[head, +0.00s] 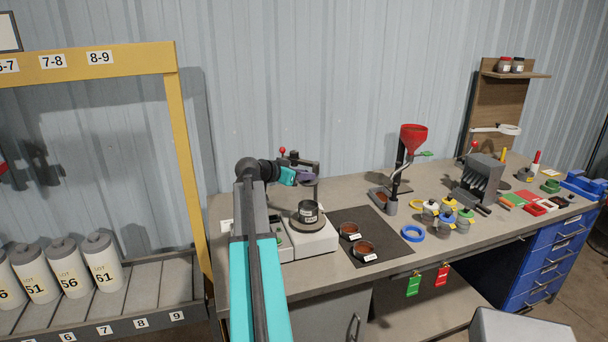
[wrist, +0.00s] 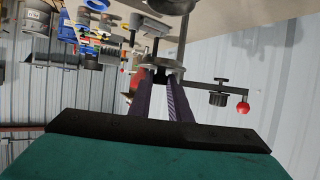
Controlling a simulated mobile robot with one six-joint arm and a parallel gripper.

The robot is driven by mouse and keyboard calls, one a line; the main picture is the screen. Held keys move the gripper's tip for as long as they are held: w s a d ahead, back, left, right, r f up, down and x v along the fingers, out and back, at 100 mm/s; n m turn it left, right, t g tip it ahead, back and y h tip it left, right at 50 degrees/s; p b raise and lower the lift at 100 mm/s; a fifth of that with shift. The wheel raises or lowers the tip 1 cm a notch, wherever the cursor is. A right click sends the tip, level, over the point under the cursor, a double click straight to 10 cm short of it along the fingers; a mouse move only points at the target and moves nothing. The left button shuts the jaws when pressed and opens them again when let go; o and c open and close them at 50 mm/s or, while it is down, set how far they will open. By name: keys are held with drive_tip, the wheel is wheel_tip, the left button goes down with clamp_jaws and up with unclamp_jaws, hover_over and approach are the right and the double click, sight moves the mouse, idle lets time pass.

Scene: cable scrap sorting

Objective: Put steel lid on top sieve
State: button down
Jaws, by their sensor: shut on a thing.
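My gripper (head: 312,171) is up over the left end of the bench, with its purple fingers pointing right in the head view. In the wrist view my gripper (wrist: 161,84) is shut on a small part at the middle of a grey round metal piece (wrist: 166,68), which looks like the steel lid. In the head view the lid is too small to make out clearly. A dark round sieve (head: 308,211) with a white label stands upright on a white device, below and apart from my gripper. Whether it is one sieve or a stack, I cannot tell.
A red ball knob (head: 282,150) shows close behind my gripper, also in the wrist view (wrist: 243,107). A black mat (head: 383,248) with two labelled dishes lies to the right. A red funnel (head: 413,135) on a stand is farther right.

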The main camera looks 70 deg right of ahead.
drive_tip(key=shift+f+b, duration=0.55)
drive_tip(key=shift+f, duration=3.2)
drive_tip(key=shift+f+b, duration=0.8)
drive_tip(key=shift+b, duration=0.15)
drive_tip(key=shift+b, duration=0.65)
drive_tip(key=c, duration=1.6)
unclamp_jaws()
drive_tip(key=shift+o, duration=0.2)
drive_tip(key=shift+a, duration=0.15)
